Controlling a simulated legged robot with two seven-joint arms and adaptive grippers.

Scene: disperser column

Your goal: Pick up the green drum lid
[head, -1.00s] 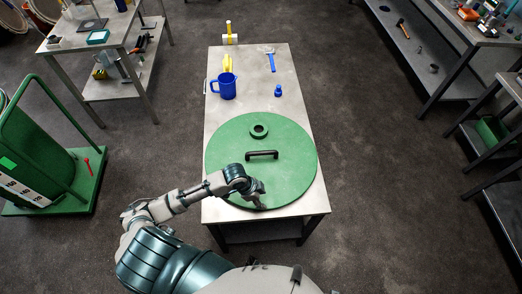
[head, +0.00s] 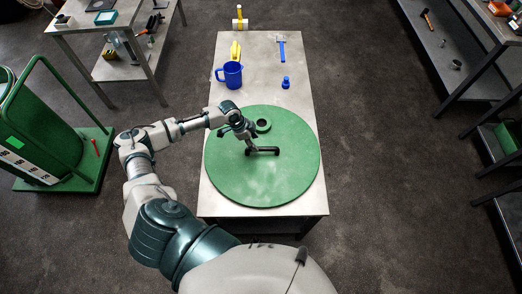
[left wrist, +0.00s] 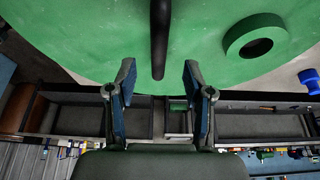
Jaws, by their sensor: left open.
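The round green drum lid (head: 262,182) lies flat on the grey table, with a black bar handle (head: 268,150) near its middle and a raised green ring (head: 263,125) behind the handle. My left gripper (head: 249,146) is over the lid at the left end of the handle. In the left wrist view my left gripper (left wrist: 159,72) is open, its two fingers apart with the end of the black handle (left wrist: 159,38) in line between them. I cannot tell whether the fingers touch it. My right gripper is not in view.
On the table (head: 262,60) behind the lid stand a blue jug (head: 230,75), a yellow item (head: 235,50), a small blue bottle (head: 286,83) and a blue-white tool (head: 282,50). A green cart (head: 70,165) stands left. Shelves stand at right.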

